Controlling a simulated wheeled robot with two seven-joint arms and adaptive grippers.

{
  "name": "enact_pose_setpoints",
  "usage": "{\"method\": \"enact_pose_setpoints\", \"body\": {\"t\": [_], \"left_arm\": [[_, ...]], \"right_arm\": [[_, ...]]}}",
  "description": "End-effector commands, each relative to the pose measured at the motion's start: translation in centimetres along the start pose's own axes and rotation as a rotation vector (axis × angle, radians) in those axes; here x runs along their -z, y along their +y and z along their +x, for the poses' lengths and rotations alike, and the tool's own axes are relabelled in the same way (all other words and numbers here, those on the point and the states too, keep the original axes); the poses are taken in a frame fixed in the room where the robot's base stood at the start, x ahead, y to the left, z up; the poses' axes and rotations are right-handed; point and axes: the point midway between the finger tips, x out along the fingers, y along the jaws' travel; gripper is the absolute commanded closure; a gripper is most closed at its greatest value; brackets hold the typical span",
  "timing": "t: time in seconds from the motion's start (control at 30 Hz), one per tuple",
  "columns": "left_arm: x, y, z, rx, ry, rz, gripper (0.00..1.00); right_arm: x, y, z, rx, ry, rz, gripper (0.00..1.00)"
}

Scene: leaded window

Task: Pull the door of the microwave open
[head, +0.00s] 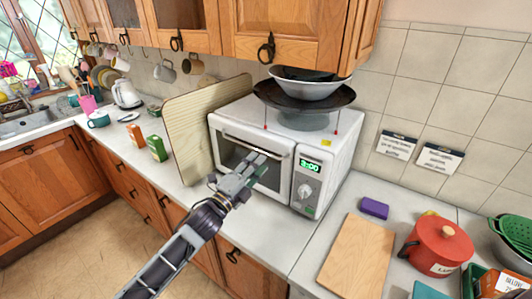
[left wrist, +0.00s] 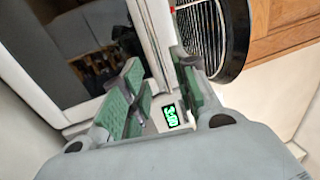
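The white microwave (head: 318,158) stands on the counter with its door (head: 232,152) shut. My left gripper (head: 262,160) is at the front of the door, near the handle's right part. In the left wrist view, its green-padded fingers (left wrist: 158,72) are spread, with a pale bar (left wrist: 153,35) of the door front between them. I cannot tell whether they touch it. My right gripper is not in view.
A wok and bowl (head: 303,92) sit on top of the microwave. A wooden board (head: 200,125) leans at its left side. A cutting board (head: 356,255), purple sponge (head: 374,208) and red pot (head: 436,243) are to the right. Cabinets (head: 285,30) hang above.

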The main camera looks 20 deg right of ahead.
Motion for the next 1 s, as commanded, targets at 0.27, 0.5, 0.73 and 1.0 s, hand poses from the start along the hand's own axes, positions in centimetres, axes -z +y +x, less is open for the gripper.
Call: {"method": "enact_pose_setpoints", "body": {"t": [0.27,0.5,0.73,1.0], "left_arm": [[0.0,-0.2,2.8,0.001,0.0,0.0,0.7],[0.0,-0.1,4.7,0.002,0.0,-0.001,0.7],[0.0,-0.1,5.6,0.001,0.001,0.0,0.7],[0.0,0.0,5.7,0.0,0.0,0.0,0.7]], "right_arm": [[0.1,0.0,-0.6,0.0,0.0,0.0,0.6],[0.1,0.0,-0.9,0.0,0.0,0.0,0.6],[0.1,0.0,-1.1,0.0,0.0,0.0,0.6],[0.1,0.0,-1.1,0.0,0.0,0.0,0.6]]}}
